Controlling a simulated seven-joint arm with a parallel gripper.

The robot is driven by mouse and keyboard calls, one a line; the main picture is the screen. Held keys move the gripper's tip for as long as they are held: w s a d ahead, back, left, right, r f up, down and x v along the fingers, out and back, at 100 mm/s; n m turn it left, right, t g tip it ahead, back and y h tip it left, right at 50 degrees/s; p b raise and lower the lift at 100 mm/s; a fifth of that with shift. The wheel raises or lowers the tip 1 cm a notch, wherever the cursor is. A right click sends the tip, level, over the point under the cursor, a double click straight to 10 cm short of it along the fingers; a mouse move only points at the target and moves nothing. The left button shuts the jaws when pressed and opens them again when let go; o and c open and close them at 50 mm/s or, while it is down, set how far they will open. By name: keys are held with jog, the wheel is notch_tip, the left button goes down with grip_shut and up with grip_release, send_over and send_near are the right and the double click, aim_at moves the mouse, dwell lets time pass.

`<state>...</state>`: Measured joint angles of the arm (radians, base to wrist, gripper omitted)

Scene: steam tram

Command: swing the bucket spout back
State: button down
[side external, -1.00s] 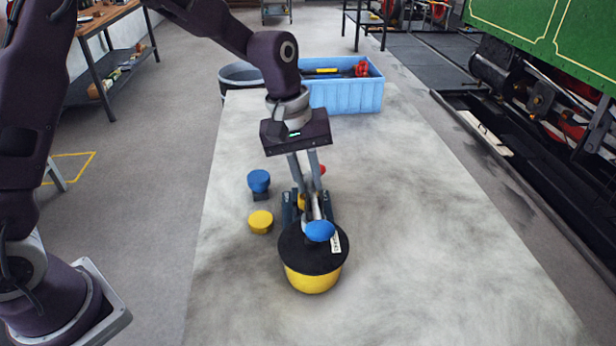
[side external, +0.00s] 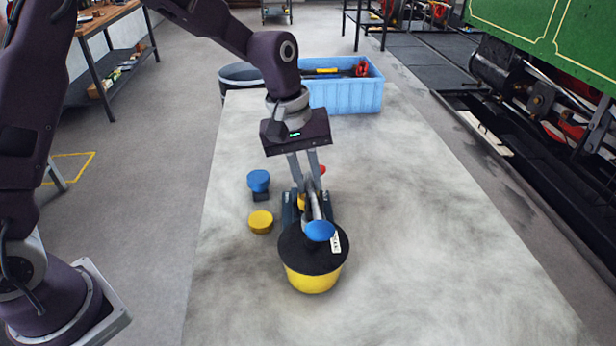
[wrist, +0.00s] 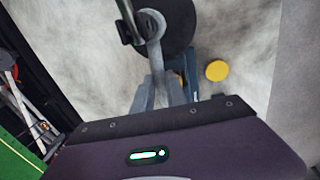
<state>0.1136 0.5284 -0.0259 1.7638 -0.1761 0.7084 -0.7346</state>
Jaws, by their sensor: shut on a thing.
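The bucket (side external: 312,278) is yellow with a black lid and stands upright near the front middle of the table. A grey metal spout (side external: 317,212) lies over its far side, with a blue cap (side external: 320,231) at its near end, above the lid. A white tag sits beside the cap. My gripper (side external: 310,188) points down just behind the bucket and is shut on the spout. In the wrist view, the fingers (wrist: 166,90) meet around the grey spout arm, with its round joint (wrist: 154,26) beyond. The fingers partly hide the spout's far end.
A blue knob-like piece (side external: 259,181) and a yellow one (side external: 261,221) stand left of the bucket. A small red piece (side external: 322,169) is behind my gripper. A blue crate (side external: 345,95) is at the table's far end. The right side is clear.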

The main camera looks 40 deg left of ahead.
jog(key=shift+r, duration=0.1)
dwell(0.4)
jog(key=s+n+y, duration=0.3)
jog(key=s+n, duration=0.7)
jog(key=n, duration=0.7)
jog(key=shift+s+n, duration=0.15)
jog(key=shift+n, duration=0.25)
jog(key=shift+d, duration=0.15)
dwell(0.3)
jog(key=c, duration=1.3)
grip_release()
jog(key=shift+c, duration=0.2)
